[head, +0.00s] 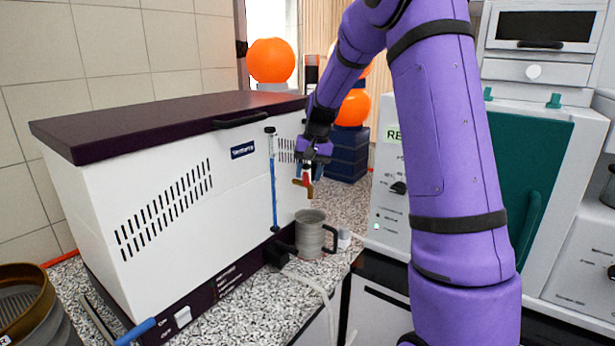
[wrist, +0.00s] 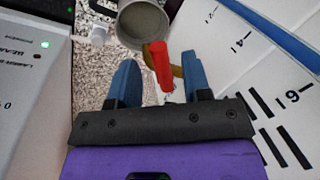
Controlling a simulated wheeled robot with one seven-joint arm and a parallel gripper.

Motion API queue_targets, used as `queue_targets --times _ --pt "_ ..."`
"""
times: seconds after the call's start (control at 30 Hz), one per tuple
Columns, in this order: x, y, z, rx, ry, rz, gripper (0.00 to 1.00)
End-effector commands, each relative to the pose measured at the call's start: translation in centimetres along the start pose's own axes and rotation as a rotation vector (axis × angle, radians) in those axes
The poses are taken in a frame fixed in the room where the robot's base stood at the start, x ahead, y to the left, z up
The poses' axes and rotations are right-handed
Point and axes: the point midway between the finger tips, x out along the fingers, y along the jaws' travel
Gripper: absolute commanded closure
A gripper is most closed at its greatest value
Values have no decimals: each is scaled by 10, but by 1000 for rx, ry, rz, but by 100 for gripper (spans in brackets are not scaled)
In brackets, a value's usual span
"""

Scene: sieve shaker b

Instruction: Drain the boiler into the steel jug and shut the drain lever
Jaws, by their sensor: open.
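The white boiler (head: 230,195) has a dark lid and an upright sight tube (head: 273,185) showing blue over most of its length. A brass tap with a red drain lever (head: 308,181) is at its right side; the lever also shows in the wrist view (wrist: 161,62). The grey steel jug (head: 311,236) stands upright on the counter below the tap. In the wrist view its mouth (wrist: 141,22) shows; I cannot tell whether it holds liquid. My gripper (head: 311,170) is open at the tap, its blue fingers either side of the red lever, apart from it in the wrist view (wrist: 159,66).
A small white object (head: 344,238) stands right of the jug, and a pale hose (head: 308,282) runs over the speckled counter (head: 262,313). A machine with a green panel (head: 515,165) stands to the right. A sieve (head: 27,300) is at the lower left.

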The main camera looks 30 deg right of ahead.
Motion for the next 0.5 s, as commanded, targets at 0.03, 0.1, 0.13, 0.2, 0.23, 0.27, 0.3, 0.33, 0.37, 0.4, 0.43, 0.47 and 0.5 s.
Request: queue_targets --times 0.03,0.1,0.13,0.2,0.23,0.27,0.3,0.33,0.37,0.4,0.43,0.47,0.5 --pt "5 0 0 0 -2 0 56" --pt "10 0 0 0 -1 0 56" --pt "11 0 0 0 -1 0 56" --pt "13 0 0 0 -1 0 56" --pt "13 0 0 0 -1 0 56" --pt "13 0 0 0 -1 0 56" --pt "14 0 0 0 0 0 56" --pt "14 0 0 0 0 0 56" --pt "14 0 0 0 0 0 56" --pt "13 0 0 0 0 0 56" --pt "13 0 0 0 0 0 56" --pt "13 0 0 0 0 0 56" --pt "13 0 0 0 0 0 65"
